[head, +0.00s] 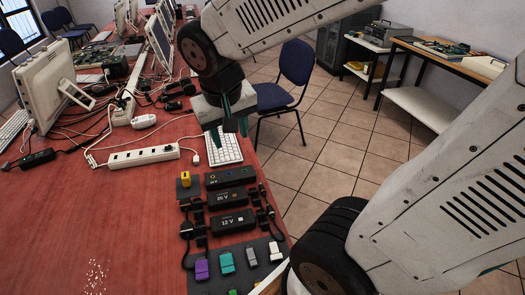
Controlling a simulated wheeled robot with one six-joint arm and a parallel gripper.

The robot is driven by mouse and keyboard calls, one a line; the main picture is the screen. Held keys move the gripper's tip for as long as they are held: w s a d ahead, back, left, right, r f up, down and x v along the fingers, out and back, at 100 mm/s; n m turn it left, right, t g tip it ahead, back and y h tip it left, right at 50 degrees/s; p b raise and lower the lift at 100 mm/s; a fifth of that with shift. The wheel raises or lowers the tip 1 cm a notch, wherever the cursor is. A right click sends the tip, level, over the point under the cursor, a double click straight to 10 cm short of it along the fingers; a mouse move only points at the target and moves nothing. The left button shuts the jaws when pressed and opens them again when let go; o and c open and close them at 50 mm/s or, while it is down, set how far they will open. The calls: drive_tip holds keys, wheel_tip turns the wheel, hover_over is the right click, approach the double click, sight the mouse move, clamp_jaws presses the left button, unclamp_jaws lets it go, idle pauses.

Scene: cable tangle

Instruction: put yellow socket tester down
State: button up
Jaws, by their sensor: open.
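A small yellow block that looks like the socket tester (185,178) stands upright on a dark square pad (183,192) on the red table, beside the black boxes. My gripper (229,134) is open, with its green-tipped fingers pointing down. It appears in the picture above and to the right of the yellow block, over the white keyboard, apart from the block. I see nothing between the fingers. Its exact height above the table is hard to tell.
Black boxes marked 20 V (230,198) and 12 V (232,222) lie nearby with cables beside them. Purple (201,269), teal (227,263) and grey plugs sit on a dark mat. A white power strip (143,157) and tangled cables lie behind. The table's left front is mostly clear.

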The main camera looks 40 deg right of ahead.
drive_tip(key=s+a+r+n+g+y, duration=0.1)
drive_tip(key=s+r+n+y, duration=0.1)
drive_tip(key=s, duration=1)
drive_tip(key=shift+s+a+r+n, duration=0.2)
drive_tip(key=shift+a+r+n, duration=0.2)
drive_tip(key=shift+r+n, duration=0.1)
